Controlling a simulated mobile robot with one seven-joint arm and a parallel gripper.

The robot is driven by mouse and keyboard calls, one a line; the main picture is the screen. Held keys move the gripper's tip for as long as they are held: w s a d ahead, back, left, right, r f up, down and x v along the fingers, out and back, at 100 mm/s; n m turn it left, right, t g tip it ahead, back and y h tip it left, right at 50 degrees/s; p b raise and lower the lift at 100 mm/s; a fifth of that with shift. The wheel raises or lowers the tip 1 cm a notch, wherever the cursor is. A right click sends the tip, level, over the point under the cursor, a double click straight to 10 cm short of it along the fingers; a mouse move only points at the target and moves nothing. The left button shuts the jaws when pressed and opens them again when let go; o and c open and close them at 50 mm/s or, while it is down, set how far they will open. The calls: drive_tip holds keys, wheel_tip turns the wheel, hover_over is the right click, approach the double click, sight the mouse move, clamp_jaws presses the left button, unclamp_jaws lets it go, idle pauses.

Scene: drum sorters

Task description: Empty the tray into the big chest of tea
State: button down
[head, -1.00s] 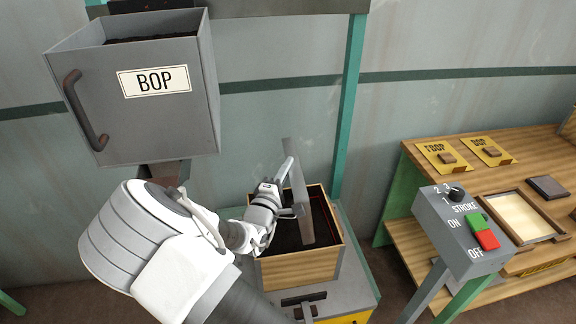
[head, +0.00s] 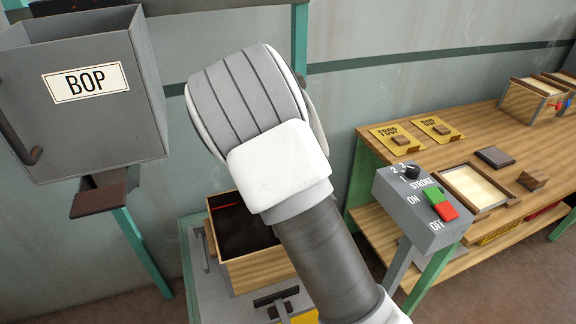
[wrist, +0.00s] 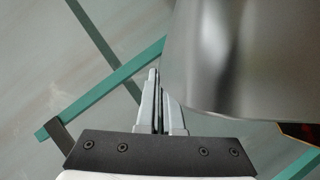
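The big wooden chest (head: 264,271) holds dark tea (head: 240,235) and stands on a grey platform below the wall; part of it is hidden behind my arm. In the wrist view, the grey metal tray (wrist: 250,60) fills the upper right, close beside my gripper (wrist: 157,78). The gripper's fingers are close together and look shut on a thin edge or handle of the tray. In the head view my own arm hides the gripper and the tray. I cannot see whether tea remains in the tray.
A grey BOP bin (head: 90,95) with a dark spout (head: 98,200) hangs at left. The switch box (head: 420,208) stands right of the chest. A wooden bench (head: 455,170) with labelled yellow plates and small boxes runs along the right wall.

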drive_tip(key=w+d+f+m+g+y+b, duration=0.2)
drive_tip(key=d+f+m+y+b, duration=0.3)
drive_tip(key=d+f, duration=0.6)
drive_tip(key=shift+w+d+f+m, duration=0.35)
drive_tip(key=shift+w+d+m, duration=0.15)
drive_tip(key=shift+d, duration=0.5)
drive_tip(key=shift+r, duration=0.1)
wheel_tip(320, 180, up, 4)
drive_tip(key=p, duration=0.2)
drive_tip(key=shift+p, duration=0.4)
drive_tip(key=shift+a, duration=0.1)
